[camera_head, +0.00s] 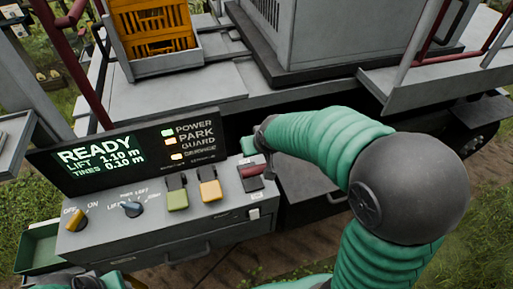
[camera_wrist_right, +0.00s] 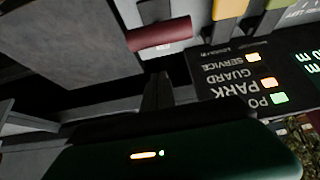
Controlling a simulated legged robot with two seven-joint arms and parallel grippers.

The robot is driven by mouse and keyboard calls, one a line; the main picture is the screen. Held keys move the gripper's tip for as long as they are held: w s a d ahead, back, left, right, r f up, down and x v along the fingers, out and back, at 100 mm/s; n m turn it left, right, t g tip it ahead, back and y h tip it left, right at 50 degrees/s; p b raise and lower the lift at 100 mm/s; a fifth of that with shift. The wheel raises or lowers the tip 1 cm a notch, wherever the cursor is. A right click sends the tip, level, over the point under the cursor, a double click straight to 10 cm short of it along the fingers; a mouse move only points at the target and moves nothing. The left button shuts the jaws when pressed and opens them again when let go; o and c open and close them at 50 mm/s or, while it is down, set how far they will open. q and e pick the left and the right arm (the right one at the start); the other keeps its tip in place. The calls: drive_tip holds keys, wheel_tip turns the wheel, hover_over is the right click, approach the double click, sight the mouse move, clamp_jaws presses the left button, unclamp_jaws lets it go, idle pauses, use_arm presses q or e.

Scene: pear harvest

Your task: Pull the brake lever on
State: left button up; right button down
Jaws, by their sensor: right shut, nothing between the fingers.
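The brake lever, with a dark red grip (camera_head: 250,170), is at the right end of the control panel (camera_head: 150,235). In the right wrist view the red grip (camera_wrist_right: 160,35) lies across the top, just beyond the fingers. My right gripper (camera_head: 247,147) is at the panel's back right corner, close behind the lever. Its fingers (camera_wrist_right: 157,90) are shut and empty, and I see no clear contact with the grip. A dark part of my left arm shows at the bottom left edge of the head view; its fingers cannot be made out.
Yellow (camera_head: 210,187) and green (camera_head: 177,195) switches and two knobs sit left of the lever. The display (camera_head: 95,160) reads READY, with lit POWER, PARK and SERVICE lamps beside it. An orange crate (camera_head: 155,30) and a grey machine body stand behind.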

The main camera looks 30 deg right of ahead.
drive_tip(key=s+r, duration=0.2)
drive_tip(key=s, duration=0.1)
drive_tip(key=shift+s+a+b, duration=0.1)
drive_tip(key=shift+a+b, duration=0.1)
drive_tip(key=shift+b, duration=0.1)
drive_tip(key=s+a+r, duration=0.1)
drive_tip(key=s+r, duration=0.2)
drive_tip(key=s, duration=0.1)
drive_tip(key=s+a+f+n+g+b, duration=0.1)
drive_tip(key=s+a+f+g+b, duration=0.1)
drive_tip(key=f, duration=0.8)
drive_tip(key=s+a+f+n+g+y+b, duration=0.1)
drive_tip(key=s+a+f+b, duration=0.2)
drive_tip(key=f, duration=0.7)
drive_tip(key=s+a, duration=0.2)
drive_tip(key=shift+s+a+n+g+y+b, duration=0.15)
drive_tip(key=shift+s+n+g+y+b, duration=0.15)
drive_tip(key=shift+s+g+b, duration=0.1)
drive_tip(key=shift+w+f, duration=0.1)
drive_tip(key=shift+w, duration=0.05)
drive_tip(key=c, duration=2.2)
unclamp_jaws()
drive_tip(key=shift+a, duration=0.1)
